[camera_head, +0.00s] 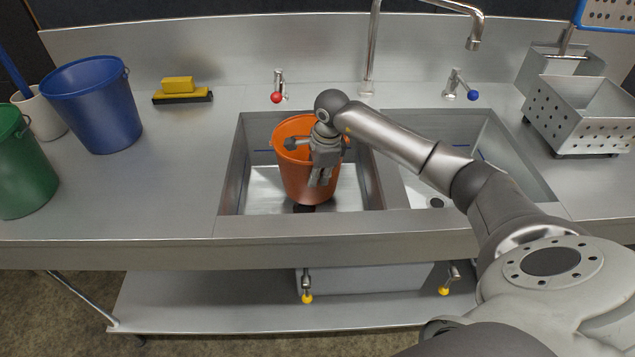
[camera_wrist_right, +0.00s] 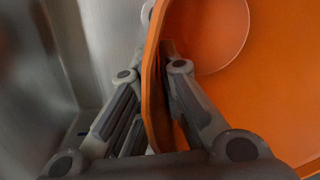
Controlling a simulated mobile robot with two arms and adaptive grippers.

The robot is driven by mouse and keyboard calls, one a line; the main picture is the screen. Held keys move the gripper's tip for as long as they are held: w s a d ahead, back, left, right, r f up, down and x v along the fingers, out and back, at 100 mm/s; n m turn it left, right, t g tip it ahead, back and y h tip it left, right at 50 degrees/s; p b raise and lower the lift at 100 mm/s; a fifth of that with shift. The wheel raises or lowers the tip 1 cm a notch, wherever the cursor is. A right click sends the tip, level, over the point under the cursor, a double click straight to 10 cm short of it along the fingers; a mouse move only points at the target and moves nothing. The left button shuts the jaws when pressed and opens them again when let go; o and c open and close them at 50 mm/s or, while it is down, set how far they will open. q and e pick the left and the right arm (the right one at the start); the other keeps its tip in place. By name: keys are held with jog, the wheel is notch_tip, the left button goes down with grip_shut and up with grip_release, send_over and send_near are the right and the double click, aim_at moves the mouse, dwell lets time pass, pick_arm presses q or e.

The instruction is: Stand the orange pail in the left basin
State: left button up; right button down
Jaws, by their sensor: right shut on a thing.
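The orange pail (camera_head: 299,180) is upright inside the left basin (camera_head: 232,180) of the steel sink. Its lower part is below the basin rim. I cannot tell whether its base touches the basin floor. My right gripper (camera_head: 321,178) is at the near right side of the pail, shut on its wall. In the right wrist view the pail's wall (camera_wrist_right: 153,90) runs between the two fingers (camera_wrist_right: 158,75), with the inside of the pail to the right. My arm hides part of the pail's right side and part of the right basin (camera_head: 490,150). My left gripper is not in view.
A blue bucket (camera_head: 95,105) and a green bucket (camera_head: 22,165) stand on the counter at left, with a white container (camera_head: 42,115). A tall faucet (camera_head: 372,50) and red-knobbed (camera_head: 276,97) and blue-knobbed (camera_head: 472,95) taps stand behind the basins. Perforated metal bins (camera_head: 580,115) stand at right.

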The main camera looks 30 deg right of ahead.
jog(key=shift+a+f, duration=0.1)
jog(key=shift+f, duration=1.2)
jog(key=shift+f, duration=0.15)
jog(key=c, duration=1.6)
grip_release()
jog(key=r, duration=0.4)
jog(key=s+r, duration=0.1)
jog(key=r, duration=0.3)
jog(key=s+r, duration=0.1)
jog(key=r, duration=0.3)
jog(key=shift+d+r+b, duration=0.1)
jog(key=shift+d+b, duration=0.1)
jog(key=shift+b, duration=0.15)
